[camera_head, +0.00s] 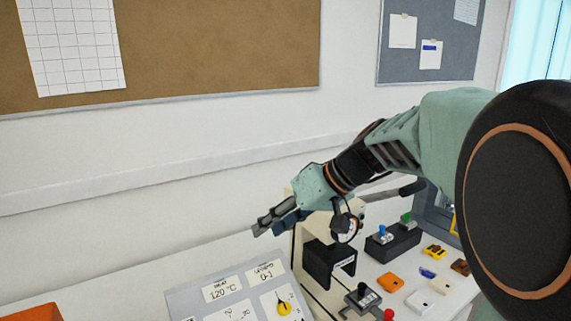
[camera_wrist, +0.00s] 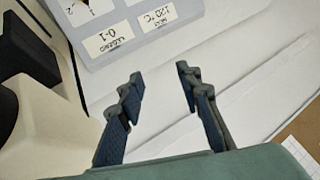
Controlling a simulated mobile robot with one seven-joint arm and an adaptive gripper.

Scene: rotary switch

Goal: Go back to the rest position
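My gripper (camera_head: 272,222) is held in the air above and behind the grey switch panel, near the white wall, with its fingers pointing left. In the wrist view my gripper (camera_wrist: 158,75) has its two fingers apart with nothing between them. The grey panel (camera_head: 185,300) carries white labels reading 120 °C and 0-1. A yellow rotary knob (camera_head: 284,308) sits low on the panel, at the picture's bottom edge. The panel (camera_wrist: 112,57) shows at the top left of the wrist view, apart from the fingers. Its front part is cut off.
A beige machine with a black block (camera_head: 322,262) stands right of the panel, close below my wrist. Levers, a black switch box (camera_head: 394,243) and small orange, white and yellow parts lie further right. An orange object (camera_head: 32,313) is at bottom left. White table is clear behind the panel.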

